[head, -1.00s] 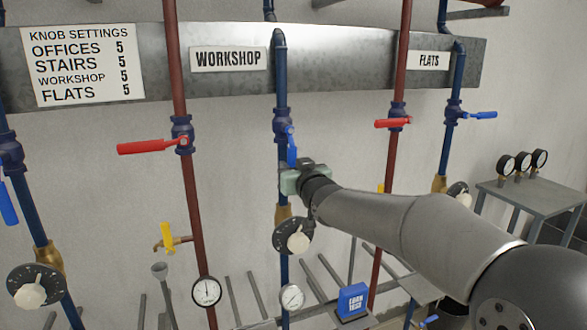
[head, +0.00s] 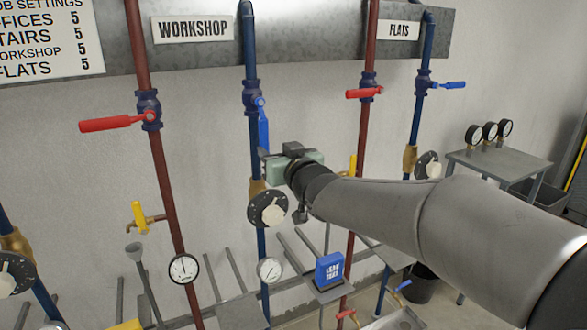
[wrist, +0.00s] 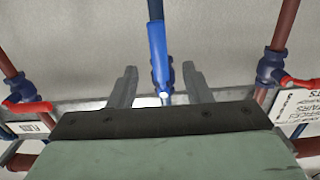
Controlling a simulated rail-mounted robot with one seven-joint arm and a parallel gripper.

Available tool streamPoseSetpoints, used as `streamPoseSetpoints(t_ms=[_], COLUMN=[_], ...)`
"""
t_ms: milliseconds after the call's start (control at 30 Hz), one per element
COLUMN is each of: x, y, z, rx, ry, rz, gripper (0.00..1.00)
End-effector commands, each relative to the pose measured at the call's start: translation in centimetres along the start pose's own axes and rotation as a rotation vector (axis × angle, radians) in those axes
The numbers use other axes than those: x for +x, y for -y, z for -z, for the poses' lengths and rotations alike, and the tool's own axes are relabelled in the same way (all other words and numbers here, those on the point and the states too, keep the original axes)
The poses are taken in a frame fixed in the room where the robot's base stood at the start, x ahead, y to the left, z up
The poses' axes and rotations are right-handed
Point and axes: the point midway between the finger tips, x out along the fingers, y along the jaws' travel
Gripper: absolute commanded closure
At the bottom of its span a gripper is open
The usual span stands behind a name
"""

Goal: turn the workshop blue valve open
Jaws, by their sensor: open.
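The workshop blue valve (head: 251,97) sits on the blue pipe below and right of the WORKSHOP sign (head: 193,28). Its bright blue lever (head: 263,127) hangs down, roughly along the pipe. My gripper (wrist: 159,70) is open, and in the wrist view the lever (wrist: 157,45) shows between its two fingers. I cannot tell whether either finger touches it. In the head view my gripper's body is just below and right of the lever's lower end, and its fingers are mostly hidden.
A red-handled valve (head: 110,122) is left on a red pipe, another (head: 363,93) right. The flats blue valve (head: 445,86) is further right. A dial knob (head: 268,208) sits below the workshop lever. A blue box (head: 329,269) and a table with gauges (head: 497,160) stand lower right.

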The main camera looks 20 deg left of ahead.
Motion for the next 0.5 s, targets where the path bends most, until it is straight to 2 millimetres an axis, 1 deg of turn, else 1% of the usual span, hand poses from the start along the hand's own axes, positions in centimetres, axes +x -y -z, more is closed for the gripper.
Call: streamPoseSetpoints(t_ms=[33, 200, 333, 400, 500], x=[-1.4, -5.2, -7.3, -8.0, -8.6], y=[-0.1, 0.0, 0.0, 0.0, 0.0], z=[0.1, 0.1, 0.1, 0.0, 0.0], rx=[-0.005, -0.004, -0.002, -0.001, 0.000], ry=[-0.001, 0.001, 0.001, 0.002, 0.001], rz=[-0.003, -0.001, -0.002, -0.001, 0.000], gripper=[0.55, 0.55, 0.55, 0.55, 0.55])
